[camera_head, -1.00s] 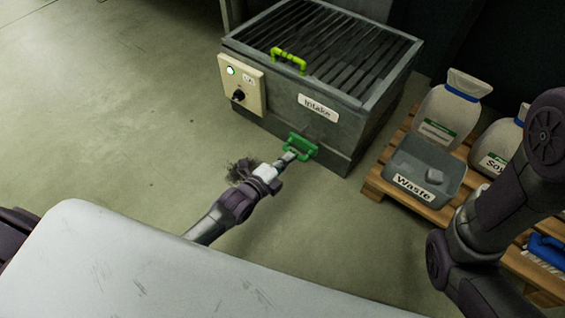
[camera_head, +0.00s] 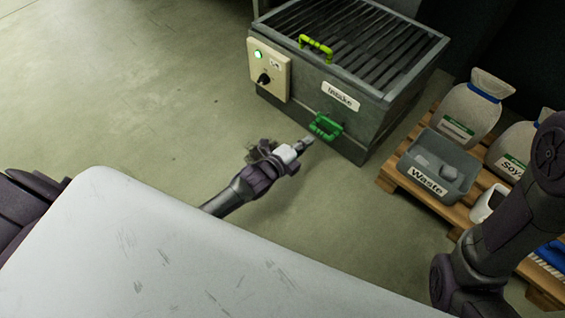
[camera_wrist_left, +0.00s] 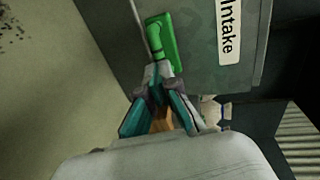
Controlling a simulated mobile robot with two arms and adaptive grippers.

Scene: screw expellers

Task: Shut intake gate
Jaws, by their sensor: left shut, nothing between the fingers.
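The intake box (camera_head: 300,98) is a grey metal housing with a slatted top and an "Intake" label. A green handle (camera_head: 326,126) sits low on its front. My left gripper (camera_head: 307,142) is shut and empty, its tips just in front of the green handle. In the left wrist view, the handle (camera_wrist_left: 160,38) lies just beyond the shut fingertips (camera_wrist_left: 158,72); whether they touch cannot be told. My right arm shows at the right edge, but its gripper is out of view.
A yellow-green handle (camera_head: 316,47) is on the slatted top. A control panel (camera_head: 270,68) with a lit green lamp and dark knob is on the box's left. A pallet (camera_head: 400,184) at right holds a Waste bin (camera_head: 440,167) and sacks (camera_head: 474,108). Floor at left is clear.

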